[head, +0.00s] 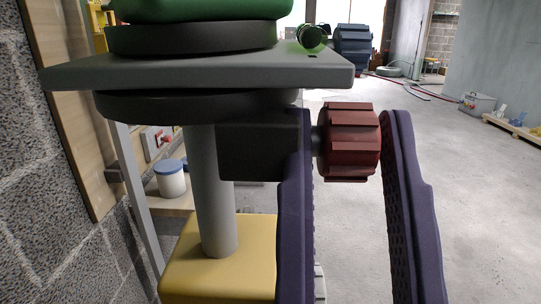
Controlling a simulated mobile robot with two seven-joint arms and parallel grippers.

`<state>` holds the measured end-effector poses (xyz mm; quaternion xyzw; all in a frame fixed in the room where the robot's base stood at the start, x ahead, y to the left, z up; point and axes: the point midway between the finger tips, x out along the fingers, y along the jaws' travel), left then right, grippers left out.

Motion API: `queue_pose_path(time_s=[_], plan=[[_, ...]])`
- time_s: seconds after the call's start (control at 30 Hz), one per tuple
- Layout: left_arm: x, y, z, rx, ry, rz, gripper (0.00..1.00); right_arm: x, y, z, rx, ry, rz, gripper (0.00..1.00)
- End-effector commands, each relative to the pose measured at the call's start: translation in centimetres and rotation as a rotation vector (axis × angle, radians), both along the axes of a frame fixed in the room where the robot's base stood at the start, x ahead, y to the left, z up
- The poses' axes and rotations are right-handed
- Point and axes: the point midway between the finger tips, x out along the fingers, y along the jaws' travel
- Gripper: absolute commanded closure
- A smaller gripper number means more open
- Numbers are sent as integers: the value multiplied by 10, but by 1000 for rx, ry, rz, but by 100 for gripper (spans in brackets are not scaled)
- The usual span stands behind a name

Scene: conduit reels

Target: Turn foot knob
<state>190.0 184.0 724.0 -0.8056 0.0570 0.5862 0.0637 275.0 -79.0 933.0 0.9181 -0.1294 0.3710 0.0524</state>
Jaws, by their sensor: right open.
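The foot knob looks to be the dark red ribbed knob (350,142) on the right side of a dark block (258,146) under a grey plate (200,70). My right gripper (345,125) is open, its two long purple fingers pointing up. One finger is left of the knob, in front of the block and the short shaft. The other is just right of the knob. Whether either finger touches the knob I cannot tell. My left gripper is not in view.
A grey post (210,190) rises from a yellow base (220,262) under the plate. A block wall (30,150) stands close on the left. A white jar with a blue lid (171,180) sits on a shelf behind. The floor at right (480,210) is mostly clear.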

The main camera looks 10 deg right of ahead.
Motion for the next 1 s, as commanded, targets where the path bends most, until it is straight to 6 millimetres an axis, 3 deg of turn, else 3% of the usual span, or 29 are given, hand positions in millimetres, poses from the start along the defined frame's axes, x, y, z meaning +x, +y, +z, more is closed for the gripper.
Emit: queue_pose_path(time_s=[0.17,0.53,1.0], plan=[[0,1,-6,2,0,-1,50,-11,4,-15,-1,4,1,58],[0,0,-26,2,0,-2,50,-59,18,-63,-1,3,1,58],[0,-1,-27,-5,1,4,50,-69,20,-68,0,0,0,58]])
